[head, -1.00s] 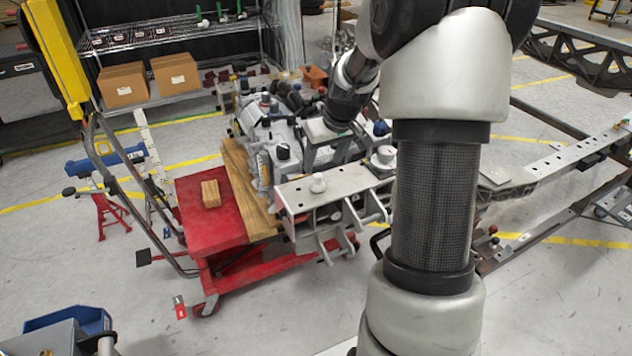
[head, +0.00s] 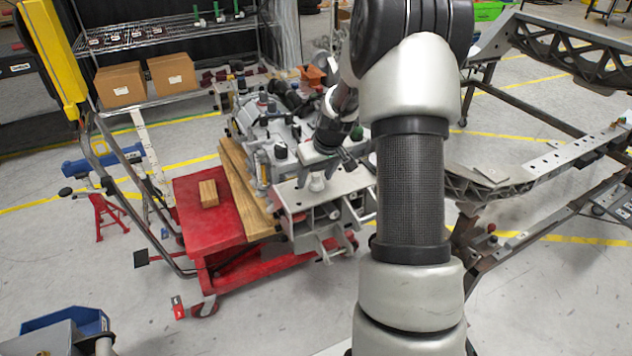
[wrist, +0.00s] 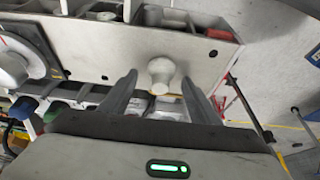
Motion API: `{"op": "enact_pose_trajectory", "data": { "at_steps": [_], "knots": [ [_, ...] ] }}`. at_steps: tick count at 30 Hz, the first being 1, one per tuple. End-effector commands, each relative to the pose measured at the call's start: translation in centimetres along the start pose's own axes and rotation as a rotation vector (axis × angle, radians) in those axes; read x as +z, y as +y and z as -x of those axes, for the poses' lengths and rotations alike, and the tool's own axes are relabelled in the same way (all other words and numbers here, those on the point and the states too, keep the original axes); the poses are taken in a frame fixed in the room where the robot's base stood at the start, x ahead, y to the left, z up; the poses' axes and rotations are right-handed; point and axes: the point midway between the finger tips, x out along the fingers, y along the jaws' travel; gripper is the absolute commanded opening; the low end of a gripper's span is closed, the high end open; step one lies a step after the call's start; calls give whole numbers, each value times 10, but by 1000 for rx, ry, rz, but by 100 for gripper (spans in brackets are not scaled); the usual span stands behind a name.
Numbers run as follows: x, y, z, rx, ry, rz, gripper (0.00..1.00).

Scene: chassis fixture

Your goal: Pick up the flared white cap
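The flared white cap (head: 317,182) stands upright on the grey metal bracket (head: 352,183) at the front of the assembly on the red cart. My gripper (head: 325,165) is just behind and above it in the head view, partly blurred into the grey parts. In the wrist view my gripper (wrist: 160,80) is open, its two dark fingers spread to either side. The cap (wrist: 161,76) appears between the fingertips, on the grey plate. No contact with either finger shows, and I cannot tell its exact depth between them.
A round light knob (wrist: 12,68) sits on the plate at the wrist view's left. The red cart (head: 205,228) carries a wooden block (head: 208,193) and wooden planks (head: 243,185). A long metal frame (head: 500,180) stands to the right, behind my arm.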

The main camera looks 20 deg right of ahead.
Motion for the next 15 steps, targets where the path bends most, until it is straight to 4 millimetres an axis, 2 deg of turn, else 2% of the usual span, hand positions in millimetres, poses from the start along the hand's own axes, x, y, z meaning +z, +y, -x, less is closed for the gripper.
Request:
{"op": "enact_pose_trajectory", "data": {
  "at_steps": [1,2,9,11,15],
  "knots": [
    [0,0,0,0,0,0,50],
    [0,0,0,0,0,0,44],
    [0,0,0,0,0,0,4],
    [0,0,0,0,0,0,0],
    [0,0,1,0,0,0,0]
  ]
}}
